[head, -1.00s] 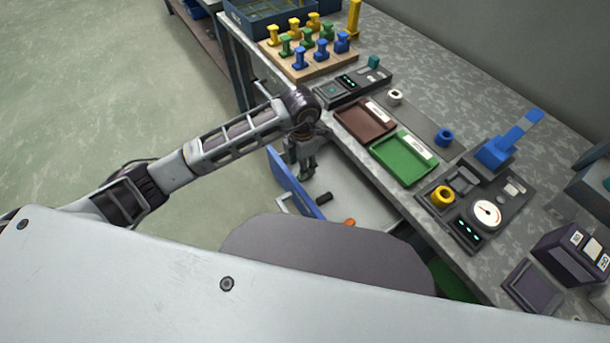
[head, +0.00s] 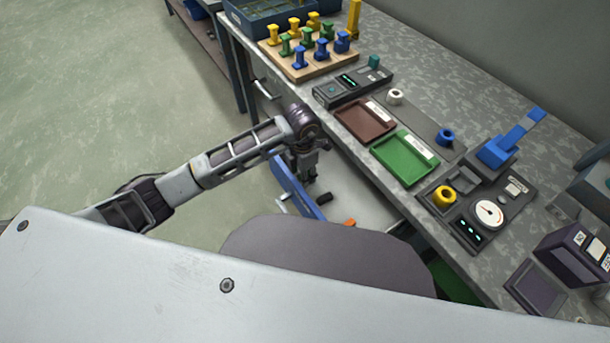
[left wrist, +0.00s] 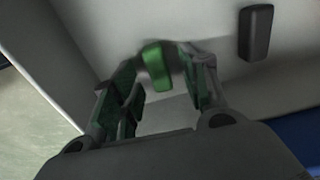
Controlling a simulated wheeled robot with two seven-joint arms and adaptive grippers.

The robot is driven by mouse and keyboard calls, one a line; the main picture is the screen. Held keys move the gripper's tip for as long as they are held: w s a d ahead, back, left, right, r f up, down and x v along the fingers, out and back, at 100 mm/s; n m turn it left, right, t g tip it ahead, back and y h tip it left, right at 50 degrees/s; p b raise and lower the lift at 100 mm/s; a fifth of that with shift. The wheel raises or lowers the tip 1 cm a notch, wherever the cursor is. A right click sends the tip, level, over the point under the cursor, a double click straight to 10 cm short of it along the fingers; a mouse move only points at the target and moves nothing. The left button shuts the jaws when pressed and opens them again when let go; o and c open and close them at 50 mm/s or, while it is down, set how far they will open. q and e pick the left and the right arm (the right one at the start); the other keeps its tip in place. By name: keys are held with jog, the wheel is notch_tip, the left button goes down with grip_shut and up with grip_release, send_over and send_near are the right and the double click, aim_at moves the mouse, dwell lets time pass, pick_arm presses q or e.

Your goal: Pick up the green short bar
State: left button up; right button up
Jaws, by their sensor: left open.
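The green short bar (left wrist: 157,66) shows in the left wrist view, lying between the two fingertips of my left gripper (head: 307,176). The fingers are open on either side of it, and I cannot tell whether either touches it. The gripper points down into an open drawer (head: 350,190) with a pale inside and a blue front (head: 296,187). In the head view the bar is hidden by the gripper and arm. My right gripper is in neither view.
A black block (left wrist: 256,33) lies in the drawer near the gripper. An orange piece (head: 349,222) lies nearer my body. The bench above holds a brown tray (head: 364,120), a green tray (head: 404,158) and a gauge panel (head: 489,213). The blue drawer front stands close to my gripper.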

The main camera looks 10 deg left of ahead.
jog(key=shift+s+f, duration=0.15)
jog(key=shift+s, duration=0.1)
pick_arm(q)
grip_shut()
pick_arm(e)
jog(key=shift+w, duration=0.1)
pick_arm(q)
jog(key=shift+r, duration=0.8)
notch_tip(320, 180, up, 8)
jog(key=p, duration=0.1)
jog(key=shift+r, duration=0.25)
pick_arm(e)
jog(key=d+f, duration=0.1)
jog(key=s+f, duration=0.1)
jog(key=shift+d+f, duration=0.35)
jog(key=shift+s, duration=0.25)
